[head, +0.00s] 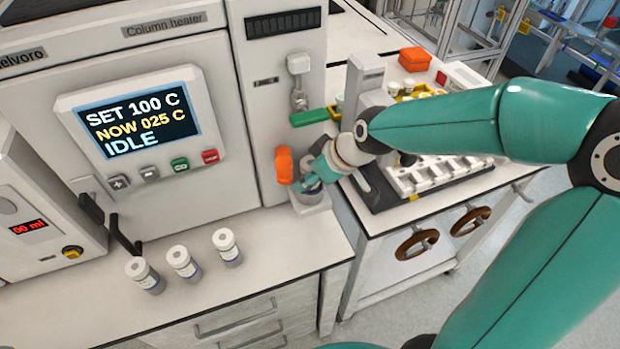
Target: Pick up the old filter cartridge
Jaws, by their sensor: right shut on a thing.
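My right gripper (313,176) reaches in from the right to a small grey holder (312,203) at the right end of the bench, under the column heater. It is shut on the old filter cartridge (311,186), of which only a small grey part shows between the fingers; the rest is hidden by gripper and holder. I cannot tell whether the cartridge is still seated in the holder. My left gripper is not in view.
An orange handle (284,165) stands just left of the gripper. Three white-capped vials (183,263) stand on the bench front. The column heater (140,115) reads IDLE, 025 C. A cart with a white rack (425,176) lies under my right forearm. Bare bench lies right of the vials.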

